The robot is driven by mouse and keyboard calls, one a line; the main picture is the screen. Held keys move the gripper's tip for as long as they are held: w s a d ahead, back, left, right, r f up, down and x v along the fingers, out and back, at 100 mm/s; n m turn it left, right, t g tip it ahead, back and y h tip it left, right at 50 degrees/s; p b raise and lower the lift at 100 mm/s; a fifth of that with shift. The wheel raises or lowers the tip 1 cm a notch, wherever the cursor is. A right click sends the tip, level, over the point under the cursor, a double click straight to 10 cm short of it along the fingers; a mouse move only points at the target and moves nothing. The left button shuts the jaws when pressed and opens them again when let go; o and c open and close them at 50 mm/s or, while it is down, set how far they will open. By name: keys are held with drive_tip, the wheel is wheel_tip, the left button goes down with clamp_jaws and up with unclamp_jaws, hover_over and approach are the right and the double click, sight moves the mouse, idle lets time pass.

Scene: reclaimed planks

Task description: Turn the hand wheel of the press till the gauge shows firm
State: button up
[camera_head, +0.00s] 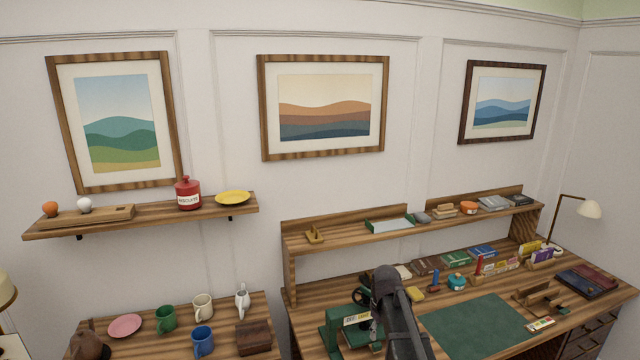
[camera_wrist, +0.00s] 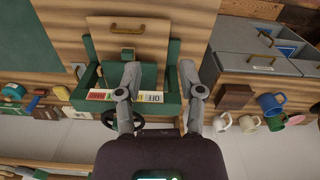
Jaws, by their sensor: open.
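The green press (camera_head: 338,332) stands on the desk at its left part, partly behind my dark arm in the head view. In the wrist view the press (camera_wrist: 174,88) lies under my gripper. Its black hand wheel (camera_head: 361,296) shows as a ring in the wrist view (camera_wrist: 152,126), partly hidden by my fingers and wrist. The gauge (camera_head: 357,319) is a pale strip with coloured bands, red at one end in the wrist view (camera_wrist: 125,97); I cannot tell where its pointer stands. My gripper (camera_wrist: 160,70) is open and empty, fingers spread over the press front.
A green mat (camera_head: 478,326) covers the desk middle. Books, a teal pot (camera_head: 456,283) and small boxes line the desk's back under a raised shelf (camera_head: 350,232). Mugs, such as the blue mug (camera_head: 203,341), stand on a lower surface at left.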

drive_tip(key=s+f+m+b, duration=0.2)
drive_tip(key=s+f, duration=0.1)
drive_tip(key=s, duration=0.6)
drive_tip(key=s+f+m+b, duration=0.3)
drive_tip(key=s, duration=0.6)
drive_tip(key=shift+s+f, duration=0.15)
drive_tip(key=shift+s, duration=0.1)
